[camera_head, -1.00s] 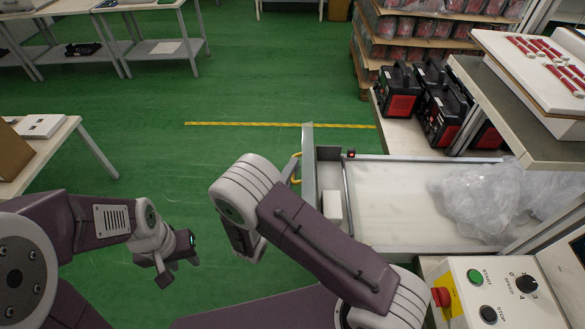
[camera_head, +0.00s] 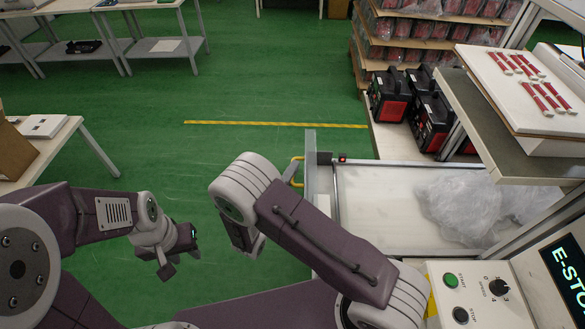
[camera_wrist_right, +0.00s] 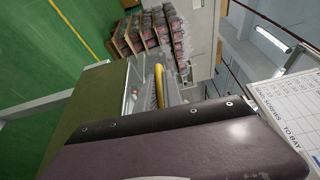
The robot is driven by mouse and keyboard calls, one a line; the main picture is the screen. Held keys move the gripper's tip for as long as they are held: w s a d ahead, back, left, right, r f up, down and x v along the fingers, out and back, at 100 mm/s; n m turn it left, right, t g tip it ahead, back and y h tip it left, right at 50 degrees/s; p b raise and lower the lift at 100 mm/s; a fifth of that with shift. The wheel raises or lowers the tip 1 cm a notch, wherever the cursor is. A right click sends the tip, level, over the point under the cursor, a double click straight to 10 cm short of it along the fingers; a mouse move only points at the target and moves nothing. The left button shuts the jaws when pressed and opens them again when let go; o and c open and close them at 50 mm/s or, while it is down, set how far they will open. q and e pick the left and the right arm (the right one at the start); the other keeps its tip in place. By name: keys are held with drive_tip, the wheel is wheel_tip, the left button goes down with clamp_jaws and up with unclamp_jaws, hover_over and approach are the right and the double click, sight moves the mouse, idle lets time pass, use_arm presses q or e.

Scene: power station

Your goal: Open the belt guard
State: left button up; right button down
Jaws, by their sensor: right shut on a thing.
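The belt guard (camera_head: 310,151) is an upright grey plate at the left end of the conveyor, with a yellow handle (camera_head: 298,165) on its outer side. The handle also shows in the right wrist view (camera_wrist_right: 159,84), just beyond the dark front edge of my purple right gripper body (camera_wrist_right: 150,118). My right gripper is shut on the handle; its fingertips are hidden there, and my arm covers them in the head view. My left gripper (camera_head: 180,262) hangs empty over the green floor, its fingers apart, away from the guard.
The white conveyor bed (camera_head: 380,210) carries clear plastic wrap (camera_head: 475,205). A control panel (camera_head: 480,295) with a green button stands close to my right arm. Black-and-red cases (camera_head: 390,92) and a shelf (camera_head: 500,135) are at the right. The floor left of the guard is clear.

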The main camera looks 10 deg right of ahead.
drive_tip(key=c, duration=1.5)
unclamp_jaws()
drive_tip(key=shift+d, duration=0.1)
drive_tip(key=shift+s, duration=0.1)
drive_tip(key=v, duration=0.9)
